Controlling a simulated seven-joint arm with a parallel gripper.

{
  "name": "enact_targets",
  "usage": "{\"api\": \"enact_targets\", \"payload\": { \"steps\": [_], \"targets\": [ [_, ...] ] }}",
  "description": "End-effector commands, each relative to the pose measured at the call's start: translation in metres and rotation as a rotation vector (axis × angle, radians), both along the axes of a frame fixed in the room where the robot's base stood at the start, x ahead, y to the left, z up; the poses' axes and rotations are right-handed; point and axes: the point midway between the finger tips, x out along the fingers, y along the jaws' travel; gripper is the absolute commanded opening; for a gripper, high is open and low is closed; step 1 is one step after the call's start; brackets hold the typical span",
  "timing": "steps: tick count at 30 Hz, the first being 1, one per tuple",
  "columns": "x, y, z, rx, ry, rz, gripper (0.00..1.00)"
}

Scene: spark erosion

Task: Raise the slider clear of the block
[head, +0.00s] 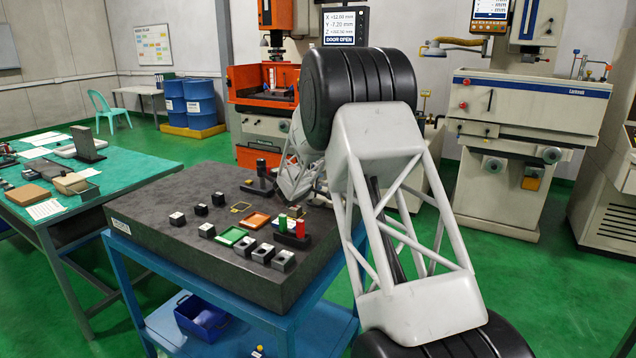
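I cannot tell for certain which thing is the slider or which block is meant. A dark stand with a short upright post (262,181) is at the back of the dark stone plate (160,240), close to my arm. Several small dark blocks with light tops stand on the plate, one at the left (177,219). Several grey blocks stand along the front right, one at the corner (283,261). My gripper is hidden behind my own arm.
A green tray (230,237), an orange tray (257,221) and a black holder (293,240) with green and red pieces lie on the plate. The plate rests on a blue cart (205,347). The plate's left front is clear. Machines stand behind.

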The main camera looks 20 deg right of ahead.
Motion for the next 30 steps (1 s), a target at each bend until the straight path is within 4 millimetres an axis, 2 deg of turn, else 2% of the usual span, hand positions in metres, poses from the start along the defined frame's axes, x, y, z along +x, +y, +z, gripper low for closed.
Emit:
{"api": "enact_targets", "payload": {
  "steps": [15, 23, 30],
  "targets": [
    [0.0060, -0.0063, -0.0026, 0.001, 0.001, 0.000, 0.36],
    [0.0059, -0.0062, -0.0025, 0.001, 0.001, 0.000, 0.00],
    [0.0059, -0.0061, -0.0024, 0.001, 0.001, 0.000, 0.00]
  ]
}}
